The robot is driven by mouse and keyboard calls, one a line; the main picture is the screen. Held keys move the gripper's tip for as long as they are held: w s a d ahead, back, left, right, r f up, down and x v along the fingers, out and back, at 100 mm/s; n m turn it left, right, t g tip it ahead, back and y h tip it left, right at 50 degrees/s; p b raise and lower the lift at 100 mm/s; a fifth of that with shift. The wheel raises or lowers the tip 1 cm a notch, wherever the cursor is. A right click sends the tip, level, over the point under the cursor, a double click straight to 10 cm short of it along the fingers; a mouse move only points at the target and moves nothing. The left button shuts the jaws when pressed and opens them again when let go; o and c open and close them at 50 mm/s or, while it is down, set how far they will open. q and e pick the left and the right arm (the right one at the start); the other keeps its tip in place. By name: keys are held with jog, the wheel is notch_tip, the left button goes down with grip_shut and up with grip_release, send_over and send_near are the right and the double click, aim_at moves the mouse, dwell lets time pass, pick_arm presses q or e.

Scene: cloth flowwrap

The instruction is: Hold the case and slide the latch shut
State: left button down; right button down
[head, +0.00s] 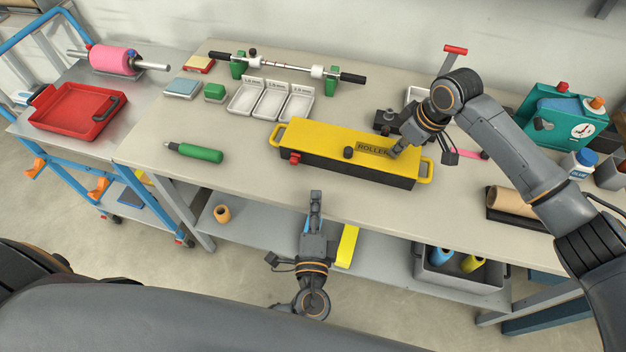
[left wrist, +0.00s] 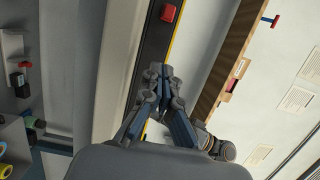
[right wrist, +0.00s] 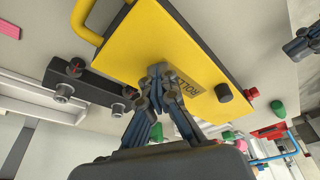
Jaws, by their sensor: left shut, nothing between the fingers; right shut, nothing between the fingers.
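The case (head: 320,140) is long, with a yellow lid marked ROLLER, a black body and yellow end handles. It lies closed on the bench. A red latch piece (head: 295,158) sits on its front side near the left end; it also shows in the left wrist view (left wrist: 168,12). A black knob (head: 348,152) stands on the lid. My left gripper (head: 316,194) is shut and empty before the bench's front edge, apart from the case. My right gripper (head: 394,153) is shut and empty at the lid beside the label; I cannot tell whether it touches.
A black fixture (head: 388,120) stands close behind the case. White trays (head: 270,100) and a roller on green stands (head: 290,64) are farther back. A green-handled tool (head: 195,152) lies left. The bench between the tool and the case is clear.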

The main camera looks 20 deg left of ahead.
pick_arm(q)
jog(key=shift+v, duration=1.55)
pick_arm(e)
jog(key=shift+s+d+f, duration=0.1)
jog(key=shift+s+f, duration=0.05)
jog(key=shift+f, duration=0.15)
